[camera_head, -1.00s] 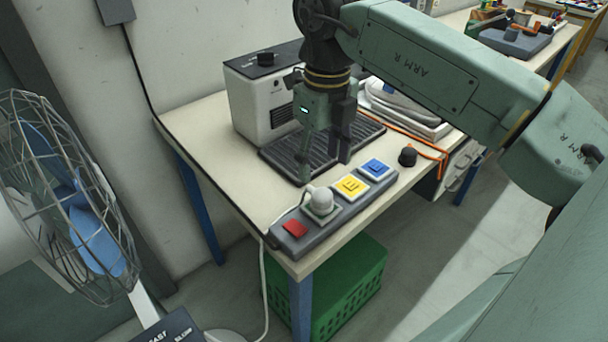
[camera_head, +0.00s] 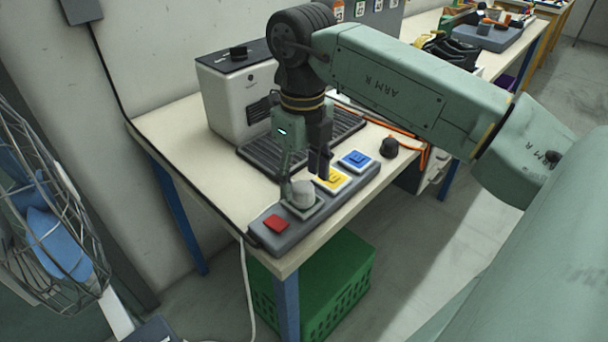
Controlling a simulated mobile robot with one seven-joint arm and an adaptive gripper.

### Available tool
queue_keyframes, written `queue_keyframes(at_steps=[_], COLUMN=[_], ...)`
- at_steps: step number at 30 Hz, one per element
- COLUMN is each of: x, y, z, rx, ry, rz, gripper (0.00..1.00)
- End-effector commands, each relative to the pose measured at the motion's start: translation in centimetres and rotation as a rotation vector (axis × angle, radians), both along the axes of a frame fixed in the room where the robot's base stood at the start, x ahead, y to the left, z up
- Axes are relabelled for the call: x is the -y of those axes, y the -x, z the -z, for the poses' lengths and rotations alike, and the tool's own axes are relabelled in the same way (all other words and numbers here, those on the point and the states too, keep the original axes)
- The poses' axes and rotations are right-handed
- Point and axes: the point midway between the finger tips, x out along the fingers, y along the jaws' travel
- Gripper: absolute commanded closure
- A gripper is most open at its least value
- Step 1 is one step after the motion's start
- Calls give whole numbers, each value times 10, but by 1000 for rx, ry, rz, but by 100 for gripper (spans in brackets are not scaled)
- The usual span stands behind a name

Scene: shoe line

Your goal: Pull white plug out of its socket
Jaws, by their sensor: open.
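The white plug (camera_head: 303,196) is a rounded knob seated in the pale socket of a grey socket strip (camera_head: 262,240) at the table's front corner. My gripper (camera_head: 304,187) is open and points down at the plug. One finger is at the plug's left side, and the other is above and to its right, near the yellow socket. I cannot tell whether either finger touches the plug. A red switch (camera_head: 276,223) is left of the plug. A yellow plug (camera_head: 331,179) and a blue plug (camera_head: 357,159) are to its right.
A white machine (camera_head: 232,100) with a black ribbed tray (camera_head: 258,161) stands behind the strip. A black knob (camera_head: 389,147) and orange cable (camera_head: 424,154) are at right. A fan (camera_head: 45,215) stands at left, a green crate (camera_head: 340,285) below. The table's left part is clear.

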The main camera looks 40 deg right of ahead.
Motion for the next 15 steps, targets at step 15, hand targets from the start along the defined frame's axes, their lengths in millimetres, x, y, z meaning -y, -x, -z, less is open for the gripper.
queue_keyframes(at_steps=[15], x=[0], y=[0], z=[30], rx=[0], ry=[1], rz=[-1], gripper=[43])
